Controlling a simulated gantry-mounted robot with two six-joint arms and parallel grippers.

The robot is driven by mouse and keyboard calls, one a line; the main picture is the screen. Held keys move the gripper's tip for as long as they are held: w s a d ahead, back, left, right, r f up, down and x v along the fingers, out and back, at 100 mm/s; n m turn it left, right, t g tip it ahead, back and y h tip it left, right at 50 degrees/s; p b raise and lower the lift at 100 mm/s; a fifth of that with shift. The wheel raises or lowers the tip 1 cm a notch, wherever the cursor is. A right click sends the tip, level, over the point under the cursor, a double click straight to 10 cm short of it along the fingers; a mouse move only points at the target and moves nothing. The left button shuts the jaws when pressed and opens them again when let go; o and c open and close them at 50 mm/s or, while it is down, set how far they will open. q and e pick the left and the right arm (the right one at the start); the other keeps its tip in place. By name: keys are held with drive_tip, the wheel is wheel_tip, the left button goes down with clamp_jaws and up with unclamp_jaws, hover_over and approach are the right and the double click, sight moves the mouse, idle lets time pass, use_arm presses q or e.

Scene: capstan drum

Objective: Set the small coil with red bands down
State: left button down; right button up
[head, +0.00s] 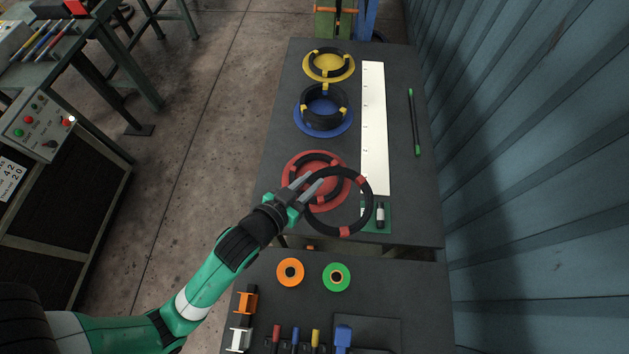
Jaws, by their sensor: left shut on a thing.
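My left gripper (309,184) is shut on a black coil with red bands (369,206) at the coil's left edge. The coil appears raised, over the lower right part of a red disc (289,167) on the dark table. A second black coil with red bands (330,158) lies on the red disc, partly hidden by my gripper and the held coil. The held coil looks larger, but it may be nearer the camera. My right gripper is not in view.
A blue disc (300,122) and a yellow disc (312,72) farther back each bear a black banded coil. A white strip (374,120), a green pad (370,223) and a green-ended rod (413,120) lie right. Orange (283,272) and green (330,283) rolls sit in front.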

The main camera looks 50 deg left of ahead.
use_arm(q)
drive_tip(key=w+a+f+b, duration=0.3)
drive_tip(key=w+a+f, duration=0.1)
drive_tip(key=a, duration=0.5)
drive_tip(key=b, duration=0.2)
hover_over(296, 165)
drive_tip(key=d, duration=0.1)
drive_tip(key=f, duration=0.4)
drive_tip(key=shift+s+f, duration=0.25)
drive_tip(key=shift+f, duration=0.05)
drive_tip(key=shift+w+a, duration=0.1)
drive_tip(key=shift+w, duration=0.05)
drive_tip(key=shift+w+a+f+b, duration=0.15)
drive_tip(key=shift+f+b, duration=0.35)
drive_tip(key=shift+f, duration=0.55)
drive_tip(key=shift+s+a+f+b, duration=0.15)
drive_tip(key=shift+f+b, duration=0.35)
drive_tip(key=shift+f, duration=0.5)
drive_tip(key=shift+w, duration=0.15)
drive_tip(key=shift+f, duration=0.15)
drive_tip(key=c, duration=0.7)
unclamp_jaws()
